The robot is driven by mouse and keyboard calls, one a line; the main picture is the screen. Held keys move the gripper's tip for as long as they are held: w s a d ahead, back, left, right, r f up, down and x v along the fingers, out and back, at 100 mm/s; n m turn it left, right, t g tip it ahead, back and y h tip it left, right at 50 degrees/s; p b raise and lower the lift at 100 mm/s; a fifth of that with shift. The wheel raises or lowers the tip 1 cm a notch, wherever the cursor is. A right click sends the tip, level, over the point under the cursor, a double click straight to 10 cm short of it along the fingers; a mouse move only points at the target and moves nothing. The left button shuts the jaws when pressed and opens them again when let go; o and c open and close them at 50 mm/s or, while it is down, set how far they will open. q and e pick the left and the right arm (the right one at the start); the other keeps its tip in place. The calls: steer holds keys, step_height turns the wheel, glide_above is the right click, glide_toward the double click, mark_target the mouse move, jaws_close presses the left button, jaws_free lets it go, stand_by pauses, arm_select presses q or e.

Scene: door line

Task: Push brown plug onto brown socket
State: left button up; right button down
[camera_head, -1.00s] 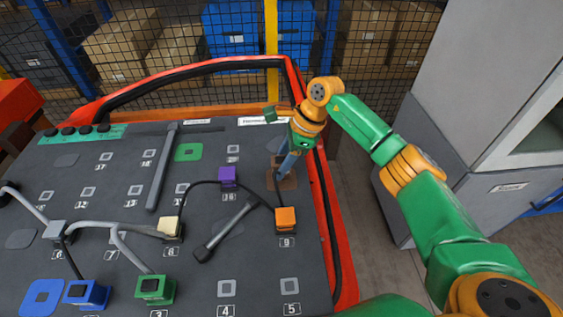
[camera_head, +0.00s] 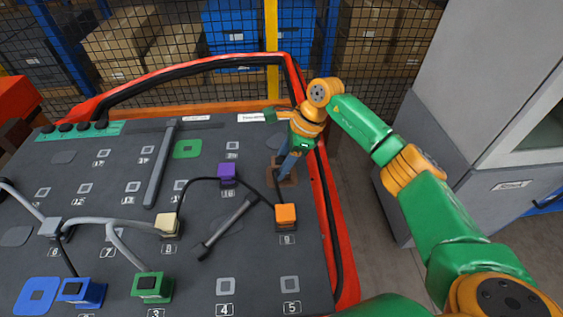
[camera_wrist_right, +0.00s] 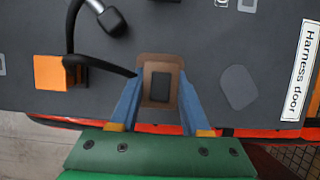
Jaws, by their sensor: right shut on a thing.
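My right gripper (camera_head: 281,176) is shut on the brown plug (camera_wrist_right: 160,88), which shows in the right wrist view between the blue fingers as a brown block with a dark top. A black cable runs to it from the left. The brown socket (camera_wrist_right: 158,60) is a lighter brown pad that shows around the plug, and in the head view (camera_head: 291,182) beside the fingertips. The plug looks to be over or on the pad; I cannot tell if it is fully down. In the head view the fingers hide most of the plug. My left gripper is not in view.
An orange plug (camera_head: 286,214) sits close by, in front of the socket. A purple plug (camera_head: 227,173) and a loose black-ended connector (camera_head: 205,250) lie to the left. The red door frame (camera_head: 316,190) rises close on the right. A grey cabinet (camera_head: 440,120) stands beyond.

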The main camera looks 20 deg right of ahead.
stand_by(0.4)
steer(key=shift+c, duration=1.5)
jaws_free()
steer(key=b+v, duration=0.1)
steer(key=v, duration=0.6)
